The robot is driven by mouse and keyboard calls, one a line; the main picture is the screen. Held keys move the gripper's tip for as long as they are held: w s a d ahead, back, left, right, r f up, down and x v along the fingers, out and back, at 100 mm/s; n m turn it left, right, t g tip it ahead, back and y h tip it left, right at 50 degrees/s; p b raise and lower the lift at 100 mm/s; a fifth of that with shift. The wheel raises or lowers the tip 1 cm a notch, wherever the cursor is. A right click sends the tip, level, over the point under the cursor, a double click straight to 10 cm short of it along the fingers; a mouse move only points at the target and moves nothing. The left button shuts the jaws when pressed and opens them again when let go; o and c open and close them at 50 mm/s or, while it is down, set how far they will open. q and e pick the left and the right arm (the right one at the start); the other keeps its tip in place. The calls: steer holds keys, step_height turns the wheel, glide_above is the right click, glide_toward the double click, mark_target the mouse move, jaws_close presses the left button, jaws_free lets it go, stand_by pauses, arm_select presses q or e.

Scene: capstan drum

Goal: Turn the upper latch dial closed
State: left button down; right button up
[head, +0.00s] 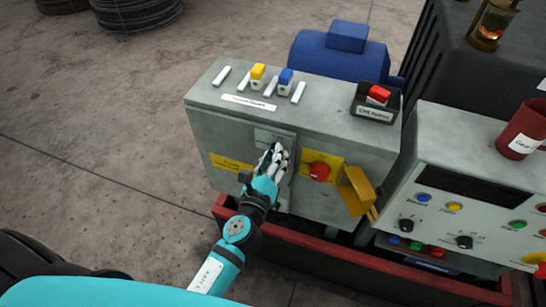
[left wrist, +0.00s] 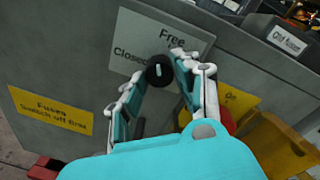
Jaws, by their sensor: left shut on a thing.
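The upper latch dial (left wrist: 159,73) is a small round black knob with a light pointer mark, on the front of the grey cabinet (head: 228,135). Its plate (left wrist: 190,47) reads "Free" and "Closed"; the mark stands about upright in the left wrist view, and I cannot tell its exact setting. My left gripper (head: 275,156) is at the upper part of the cabinet front, its fingers hiding the dial in the head view. In the left wrist view the fingers (left wrist: 162,80) are on either side of the dial, shut on it. My right gripper is not in view.
Right of my left gripper are a red knob (head: 319,172) and an open yellow flap (head: 356,190). A control panel (head: 465,185) is at right.

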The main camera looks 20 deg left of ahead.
arm_select(q)
steer(key=n+h, duration=0.1)
steer(key=n, duration=1.1)
steer(key=shift+a, duration=0.1)
stand_by(0.4)
steer(key=c, duration=1)
jaws_free()
steer(key=shift+o, duration=0.2)
